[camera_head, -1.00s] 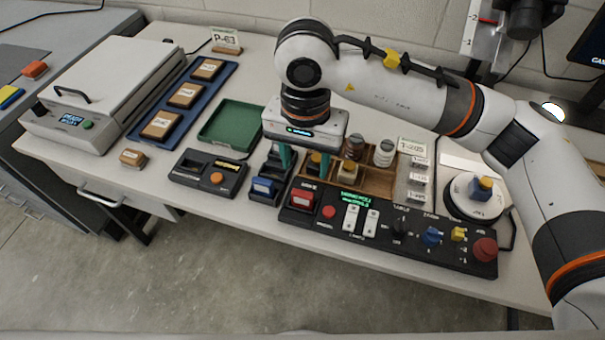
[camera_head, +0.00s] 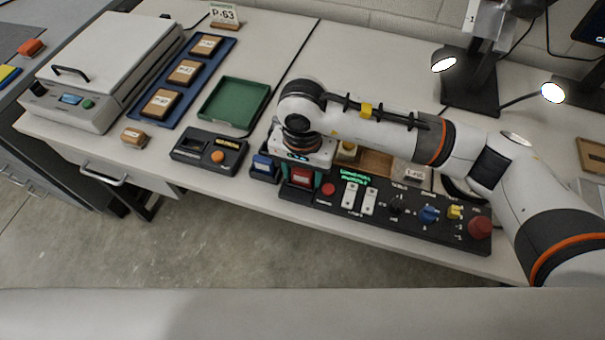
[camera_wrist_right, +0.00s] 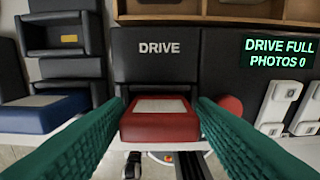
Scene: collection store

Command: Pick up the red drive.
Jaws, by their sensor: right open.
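The red drive (camera_wrist_right: 159,119) sits in the slot marked DRIVE at the left end of the black control panel (camera_head: 385,204). In the head view the red drive (camera_head: 301,176) shows between the fingers of my right gripper (camera_head: 301,172). In the right wrist view, the green fingers of my right gripper (camera_wrist_right: 155,125) stand open, one on each side of the drive. A gap shows beside the drive, and I cannot tell whether either finger touches it. My left gripper is not in view.
A blue drive (camera_head: 262,165) sits in a dark holder just left of the red one. A red button (camera_wrist_right: 231,104) is close to the right finger. The panel screen (camera_wrist_right: 278,53) reads DRIVE FULL, PHOTOS 0. A green tray (camera_head: 234,101) lies at the back left.

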